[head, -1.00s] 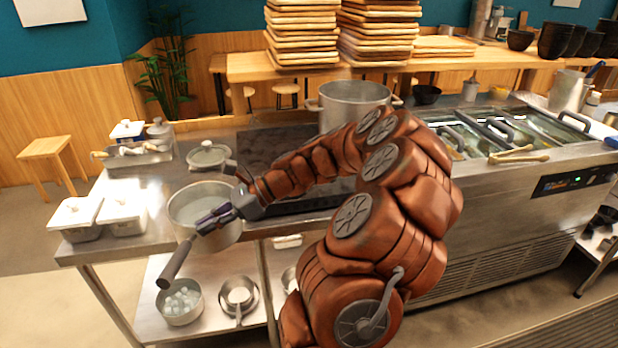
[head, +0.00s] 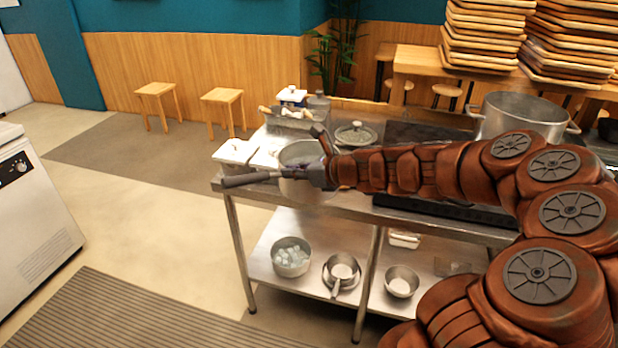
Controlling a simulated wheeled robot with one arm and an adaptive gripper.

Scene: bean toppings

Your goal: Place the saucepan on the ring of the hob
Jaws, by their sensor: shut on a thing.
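The steel saucepan (head: 299,154) is at the left end of the steel counter, near its front edge, partly hidden by my gripper. Its dark handle (head: 250,179) points left, out past the front edge. My gripper (head: 304,173) is shut on the saucepan at the handle's root; the fingers are small and partly merge with the handle. I cannot tell whether the pan's base touches the counter. The black hob (head: 415,132) lies to the right, largely hidden behind my arm. Its rings cannot be made out.
A large steel pot (head: 522,112) stands at the hob's right. A lidded pot (head: 355,134) sits between saucepan and hob. White containers (head: 235,152) stand left of the saucepan. The lower shelf (head: 262,252) holds bowls and pans. Open floor lies to the left.

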